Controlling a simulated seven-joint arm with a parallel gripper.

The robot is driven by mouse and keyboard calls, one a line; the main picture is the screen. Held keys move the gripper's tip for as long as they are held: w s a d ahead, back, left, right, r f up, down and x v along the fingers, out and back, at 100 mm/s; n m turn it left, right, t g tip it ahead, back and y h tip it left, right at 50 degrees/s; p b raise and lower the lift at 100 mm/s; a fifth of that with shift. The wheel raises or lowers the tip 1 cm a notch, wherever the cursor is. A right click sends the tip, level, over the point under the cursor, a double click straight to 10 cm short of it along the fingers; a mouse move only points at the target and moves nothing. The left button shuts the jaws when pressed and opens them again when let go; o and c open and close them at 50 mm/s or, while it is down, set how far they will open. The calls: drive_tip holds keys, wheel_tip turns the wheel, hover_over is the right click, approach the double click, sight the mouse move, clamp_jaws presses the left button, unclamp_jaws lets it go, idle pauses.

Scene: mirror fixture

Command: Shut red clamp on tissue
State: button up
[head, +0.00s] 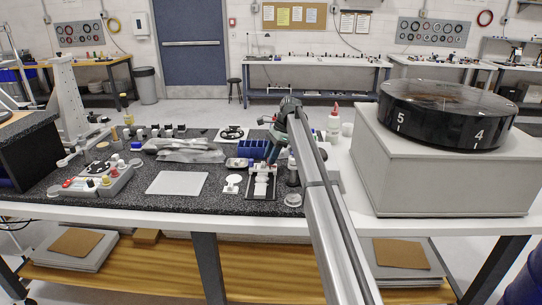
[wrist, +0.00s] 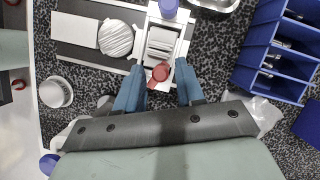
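The red clamp (wrist: 160,71) shows in the wrist view as a small red knob at the near end of a white fixture (wrist: 184,48). A pale, ridged piece, possibly the tissue (wrist: 160,42), lies in the fixture just beyond it. A blue-purple knob (wrist: 168,8) is at the far end. My gripper (wrist: 160,67) is open, its two blue fingers on either side of the red clamp with gaps visible. Whether the clamp is open or shut cannot be told. In the head view my gripper (head: 276,150) is above the fixture's dark plate (head: 251,193), and the red clamp is hidden or too small.
Blue bins (wrist: 278,50) stand right of my gripper in the wrist view. In the head view, a large pale box (head: 445,175) with a black drum (head: 445,112) stands right. A white sheet (head: 177,183) lies left.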

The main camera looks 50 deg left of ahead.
clamp_jaws()
drive_tip(key=shift+s+n+h, duration=0.1)
drive_tip(key=shift+n+h, duration=0.2)
drive_tip(key=shift+n, duration=0.5)
drive_tip(key=shift+o, duration=0.9)
unclamp_jaws()
drive_tip(key=v, duration=1.4)
